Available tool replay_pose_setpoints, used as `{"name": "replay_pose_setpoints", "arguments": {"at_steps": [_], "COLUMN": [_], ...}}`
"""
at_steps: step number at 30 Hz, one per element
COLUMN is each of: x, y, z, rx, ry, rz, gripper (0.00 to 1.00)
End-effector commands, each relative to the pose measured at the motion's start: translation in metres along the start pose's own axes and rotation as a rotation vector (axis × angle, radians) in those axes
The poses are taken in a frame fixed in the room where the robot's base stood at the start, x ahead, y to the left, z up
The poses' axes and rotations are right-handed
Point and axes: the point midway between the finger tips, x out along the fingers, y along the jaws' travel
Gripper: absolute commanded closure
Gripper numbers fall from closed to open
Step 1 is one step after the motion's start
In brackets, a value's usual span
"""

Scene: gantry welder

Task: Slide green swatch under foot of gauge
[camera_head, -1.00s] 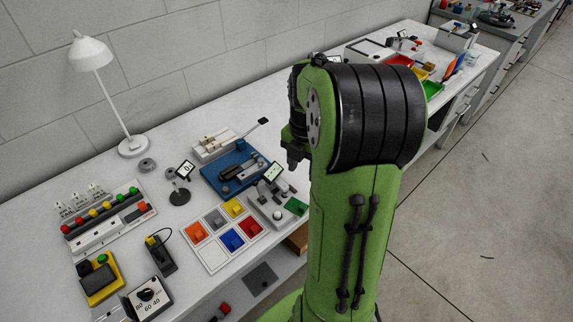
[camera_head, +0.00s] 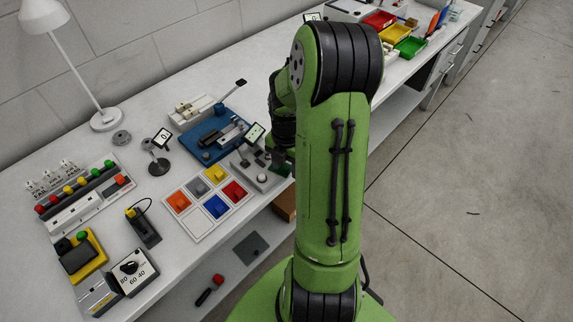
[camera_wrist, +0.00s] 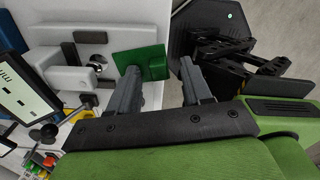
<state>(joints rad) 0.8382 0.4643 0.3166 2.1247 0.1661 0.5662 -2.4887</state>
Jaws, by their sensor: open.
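The green swatch (camera_wrist: 127,62) lies flat at the right edge of the gauge's pale base in the wrist view, with a raised green block on its right part. My gripper (camera_wrist: 158,70) is open, its two grey fingers on either side of that block; contact cannot be told. The gauge (camera_wrist: 66,77) is a pale grey device with a dark rod, beside a tilted display (camera_wrist: 22,88). A round metal part (camera_wrist: 98,62), possibly its foot, is left of the swatch. In the head view the gauge (camera_head: 262,178) stands near the bench's front edge; my arm mostly hides the swatch (camera_head: 284,170).
A white tray (camera_head: 189,236) with coloured swatches lies left of the gauge. A blue fixture (camera_head: 205,145) stands behind it, and a small gauge on a stand (camera_head: 158,165) is further left. Colour bins (camera_head: 410,47) are at the far right of the bench.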

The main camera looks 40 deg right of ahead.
Motion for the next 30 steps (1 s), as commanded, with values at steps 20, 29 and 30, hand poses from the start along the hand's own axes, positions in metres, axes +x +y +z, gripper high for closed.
{"name": "replay_pose_setpoints", "arguments": {"at_steps": [20, 29, 30], "x": [-0.002, -0.003, -0.004], "y": [-0.005, -0.022, -0.024], "z": [-0.001, -0.005, -0.006], "rx": [0.0, 0.0, 0.0], "ry": [-0.001, 0.0, 0.0], "rz": [0.001, -0.001, 0.0], "gripper": [1.0, 1.0, 1.0]}}
